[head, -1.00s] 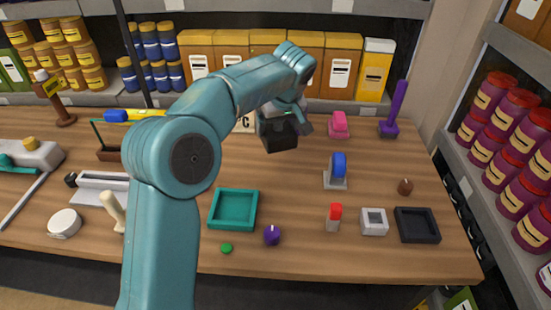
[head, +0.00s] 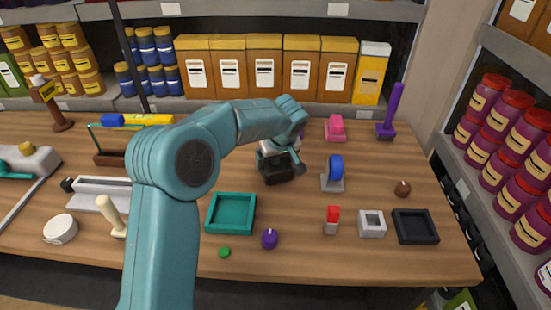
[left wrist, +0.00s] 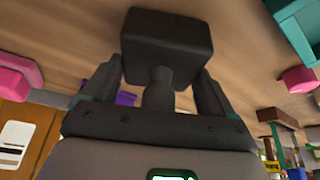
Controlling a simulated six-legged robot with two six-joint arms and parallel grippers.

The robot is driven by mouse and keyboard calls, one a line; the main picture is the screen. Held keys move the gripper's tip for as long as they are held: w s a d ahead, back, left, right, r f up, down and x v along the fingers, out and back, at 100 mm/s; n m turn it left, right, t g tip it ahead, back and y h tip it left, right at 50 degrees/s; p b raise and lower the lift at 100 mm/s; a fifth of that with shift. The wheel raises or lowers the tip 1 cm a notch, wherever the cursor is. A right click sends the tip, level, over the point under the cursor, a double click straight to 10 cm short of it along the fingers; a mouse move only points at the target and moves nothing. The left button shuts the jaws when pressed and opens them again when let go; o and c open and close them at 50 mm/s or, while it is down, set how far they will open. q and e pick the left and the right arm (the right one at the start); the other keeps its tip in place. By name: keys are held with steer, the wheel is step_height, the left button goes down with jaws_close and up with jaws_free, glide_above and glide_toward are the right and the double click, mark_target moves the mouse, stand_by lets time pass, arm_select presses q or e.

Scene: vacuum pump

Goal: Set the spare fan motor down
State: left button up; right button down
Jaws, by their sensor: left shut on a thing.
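The spare fan motor, a black block with a short stem, is in the head view (head: 276,169) near the middle of the table, beyond the teal tray. In the left wrist view the motor (left wrist: 167,42) is in front of the jaws, its narrow stem between the two dark fingers. My left gripper (head: 291,150) is shut on it, and it also shows in the left wrist view (left wrist: 158,92). I cannot tell whether the motor touches the wooden table (head: 330,255). My right gripper is not in view.
The teal tray (head: 231,213) lies nearer the front. A black tray (head: 415,227) lies at right. Bare wood surrounds the motor.

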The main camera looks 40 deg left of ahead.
arm_select(q)
steer(key=shift+f, duration=0.1)
steer(key=o, duration=1.4)
steer(key=v, duration=1.2)
steer(key=shift+r, duration=0.2)
